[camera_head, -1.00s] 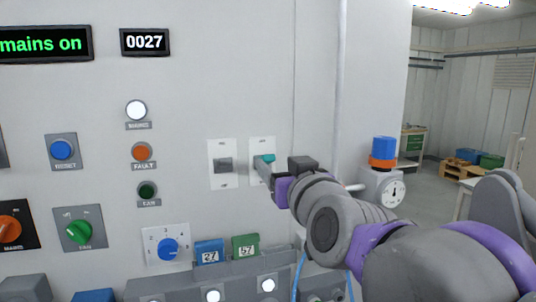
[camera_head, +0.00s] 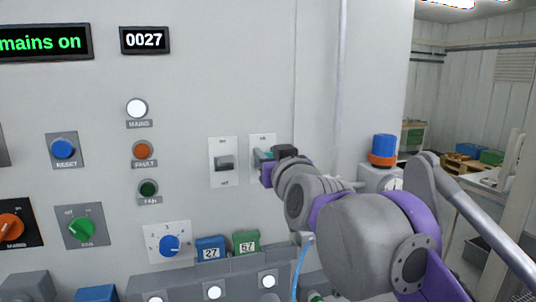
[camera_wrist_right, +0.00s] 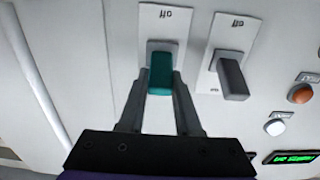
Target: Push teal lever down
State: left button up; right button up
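The teal lever (camera_head: 267,154) sits on a white switch plate (camera_head: 262,140) on the grey cabinet front, largely hidden by my right gripper in the head view. In the right wrist view, which is upside down, the teal lever (camera_wrist_right: 162,73) lies between the two fingertips. My right gripper (camera_wrist_right: 162,80) has a finger close along each side of it and looks shut on it. In the head view my right gripper (camera_head: 260,160) reaches the plate from the right. The lever points in much the same direction as the grey lever beside it. My left gripper is not in view.
A grey lever (camera_head: 224,163) on a matching plate is just left. Lamps, a blue button (camera_head: 63,149) and knobs fill the panel further left. A ledge with number tags 27 (camera_head: 210,250) and 57 (camera_head: 246,242) runs below. A gauge with a blue-orange top (camera_head: 383,150) stands right.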

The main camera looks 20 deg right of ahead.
grip_shut()
